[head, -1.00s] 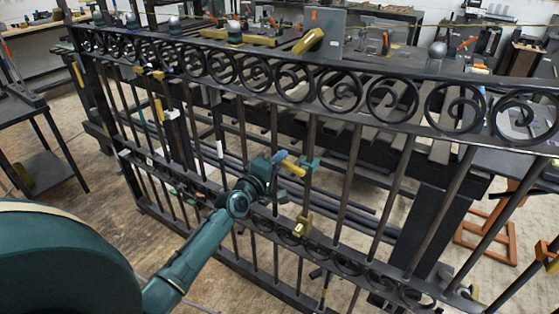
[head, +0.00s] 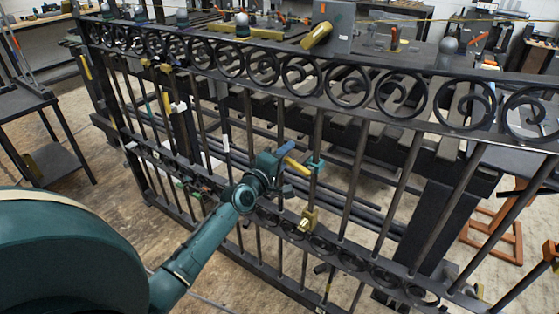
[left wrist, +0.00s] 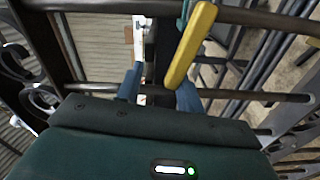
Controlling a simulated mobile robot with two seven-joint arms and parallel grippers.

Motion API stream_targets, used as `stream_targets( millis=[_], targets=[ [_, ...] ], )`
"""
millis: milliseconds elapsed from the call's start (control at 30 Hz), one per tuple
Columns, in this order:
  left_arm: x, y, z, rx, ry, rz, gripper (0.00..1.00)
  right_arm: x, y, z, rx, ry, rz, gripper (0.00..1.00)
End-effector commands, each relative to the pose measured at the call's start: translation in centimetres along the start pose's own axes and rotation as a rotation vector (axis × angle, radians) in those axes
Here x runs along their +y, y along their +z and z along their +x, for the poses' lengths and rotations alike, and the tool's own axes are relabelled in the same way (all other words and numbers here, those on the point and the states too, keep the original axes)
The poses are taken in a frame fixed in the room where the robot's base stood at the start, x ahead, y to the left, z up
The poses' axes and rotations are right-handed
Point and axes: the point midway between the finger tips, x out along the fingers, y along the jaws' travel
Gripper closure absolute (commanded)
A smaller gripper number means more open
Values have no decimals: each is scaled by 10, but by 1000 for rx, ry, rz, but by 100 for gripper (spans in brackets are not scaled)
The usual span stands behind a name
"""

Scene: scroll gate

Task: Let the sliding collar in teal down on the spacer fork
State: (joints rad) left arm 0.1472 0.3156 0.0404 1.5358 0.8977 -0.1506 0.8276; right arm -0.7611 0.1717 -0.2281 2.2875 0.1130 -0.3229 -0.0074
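The teal sliding collar (head: 317,164) is around an upright gate bar, with a yellow handle (head: 298,167) sticking out to the left. The brass-coloured spacer fork (head: 308,219) is lower on that bar, at the lower scroll rail; a clear gap separates it from the collar. My left gripper (head: 284,158) is at the free end of the handle. In the left wrist view, its blue fingers (left wrist: 158,92) stand apart, and the yellow handle (left wrist: 191,45) slants across the right finger; I see no firm grip. A sliver of teal (left wrist: 184,14) shows behind the handle. My right gripper is out of view.
The black gate's upright bars and scroll rails (head: 345,85) surround my gripper. Behind the gate stands a cluttered bench (head: 375,45). A dark side table (head: 45,165) is at the left. Floor (head: 100,225) is open in front of the gate.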

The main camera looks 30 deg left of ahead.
Motion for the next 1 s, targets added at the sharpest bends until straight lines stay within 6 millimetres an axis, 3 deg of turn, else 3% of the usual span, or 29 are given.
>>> stream_targets(
  millis=[167,600,800,1000],
  targets=[
    [0,0,-21,0,-1,0,64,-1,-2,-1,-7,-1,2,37],
    [-1,0,-110,-1,-3,0,64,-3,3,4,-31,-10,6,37],
    [0,0,-127,-1,-1,0,64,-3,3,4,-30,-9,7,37],
    [0,0,-130,0,0,-1,64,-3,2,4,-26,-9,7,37]
  ],
)
